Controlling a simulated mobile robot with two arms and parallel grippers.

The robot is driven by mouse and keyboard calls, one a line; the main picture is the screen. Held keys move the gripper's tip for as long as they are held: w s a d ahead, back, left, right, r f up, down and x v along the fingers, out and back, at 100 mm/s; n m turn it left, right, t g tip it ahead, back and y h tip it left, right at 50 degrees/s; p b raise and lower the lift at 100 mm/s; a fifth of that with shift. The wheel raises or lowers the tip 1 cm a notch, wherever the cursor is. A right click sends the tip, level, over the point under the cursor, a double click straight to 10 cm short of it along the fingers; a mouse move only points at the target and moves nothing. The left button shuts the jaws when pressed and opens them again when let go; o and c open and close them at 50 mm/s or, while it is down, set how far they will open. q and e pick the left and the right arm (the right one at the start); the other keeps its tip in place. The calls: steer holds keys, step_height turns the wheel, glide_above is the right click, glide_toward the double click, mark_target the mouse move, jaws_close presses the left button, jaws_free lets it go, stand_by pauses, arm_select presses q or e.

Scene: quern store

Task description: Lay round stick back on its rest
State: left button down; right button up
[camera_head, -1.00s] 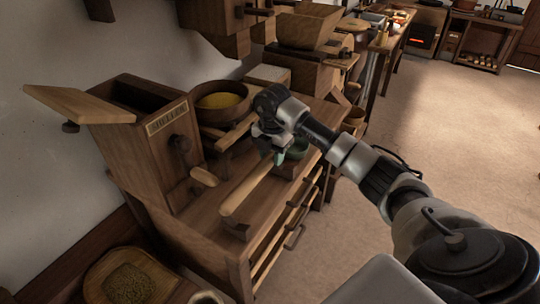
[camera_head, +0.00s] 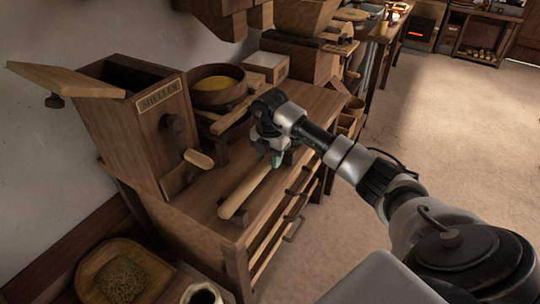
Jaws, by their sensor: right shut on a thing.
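The round stick (camera_head: 246,191) is a pale, smooth wooden rod slanting across the front right of the wooden bench top. Its near end points toward the bench's front edge. My right gripper (camera_head: 276,158) is shut on the stick's far part and hides that end. My left gripper is not in view.
A wooden sheller box (camera_head: 140,125) with an open lid and crank stands left of the stick. A bowl of yellow grain (camera_head: 218,87) is behind. A grain tray (camera_head: 85,277) lies lower left.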

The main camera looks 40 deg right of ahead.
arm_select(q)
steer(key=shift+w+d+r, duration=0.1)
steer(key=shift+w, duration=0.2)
arm_select(e)
steer(key=shift+f, duration=0.15)
steer(key=o, duration=1.2)
